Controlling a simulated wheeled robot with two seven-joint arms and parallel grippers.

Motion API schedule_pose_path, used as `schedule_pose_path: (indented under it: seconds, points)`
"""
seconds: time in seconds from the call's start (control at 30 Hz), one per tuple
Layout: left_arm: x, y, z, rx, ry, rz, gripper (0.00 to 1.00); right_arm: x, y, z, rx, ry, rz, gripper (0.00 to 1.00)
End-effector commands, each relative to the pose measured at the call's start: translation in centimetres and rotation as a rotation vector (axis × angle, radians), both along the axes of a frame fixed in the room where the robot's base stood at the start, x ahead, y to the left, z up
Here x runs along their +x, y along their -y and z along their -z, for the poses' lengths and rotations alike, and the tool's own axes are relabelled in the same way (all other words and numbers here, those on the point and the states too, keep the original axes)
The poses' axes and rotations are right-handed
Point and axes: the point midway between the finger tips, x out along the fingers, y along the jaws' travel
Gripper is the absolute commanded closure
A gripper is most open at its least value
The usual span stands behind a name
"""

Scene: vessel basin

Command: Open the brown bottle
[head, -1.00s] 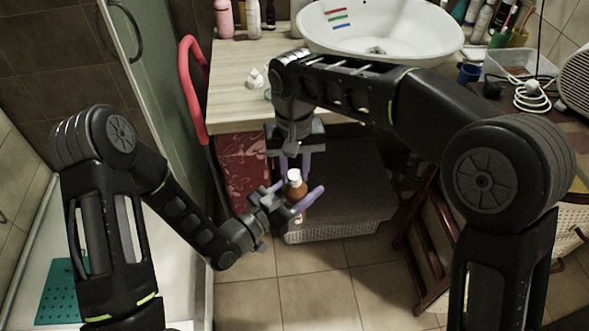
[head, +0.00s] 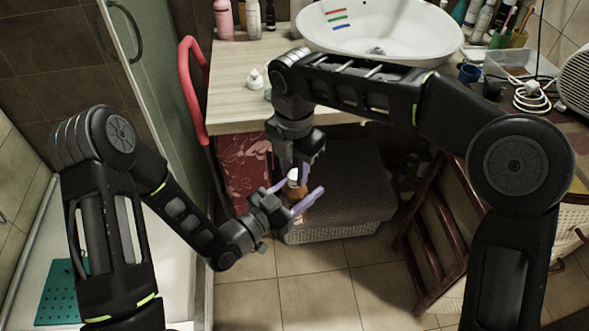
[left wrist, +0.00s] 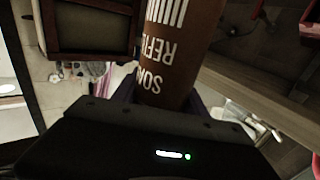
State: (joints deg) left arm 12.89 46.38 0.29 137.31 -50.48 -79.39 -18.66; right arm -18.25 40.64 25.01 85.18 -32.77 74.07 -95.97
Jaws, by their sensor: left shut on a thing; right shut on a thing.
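The brown bottle (head: 298,195) is held roughly upright in the air in front of the counter. It also shows close up, with white lettering, in the left wrist view (left wrist: 180,55). My left gripper (head: 299,194) is shut on its body, coming from the left. The white cap (head: 293,175) sits at the top of the bottle. My right gripper (head: 298,170) points down from above and is shut on the cap. Its fingers partly hide the cap, and I cannot tell whether the cap is loose.
A wooden counter (head: 232,80) with a white basin (head: 400,50) lies behind. A white pump-topped item (head: 254,78) stands on the counter. A grey-covered basket (head: 345,229) is below the bottle. A brown wooden chair (head: 436,235) stands at the right. Tiled floor is clear in front.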

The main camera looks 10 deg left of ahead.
Motion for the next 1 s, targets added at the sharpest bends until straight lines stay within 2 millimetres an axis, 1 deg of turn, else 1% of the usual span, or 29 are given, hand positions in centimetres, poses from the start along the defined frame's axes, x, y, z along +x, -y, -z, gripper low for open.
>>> schedule_pose_path:
  seconds: [0.77, 1.0]
  points:
    - [0.04, -0.02, -0.05, -0.001, 0.001, -0.001, 1.00, 0.02, 0.00, -0.05, -0.001, 0.001, 0.000, 1.00]
    - [0.04, -0.02, -0.05, -0.001, 0.001, -0.001, 1.00, 0.04, -0.01, -0.60, 0.000, 0.001, 0.001, 1.00]
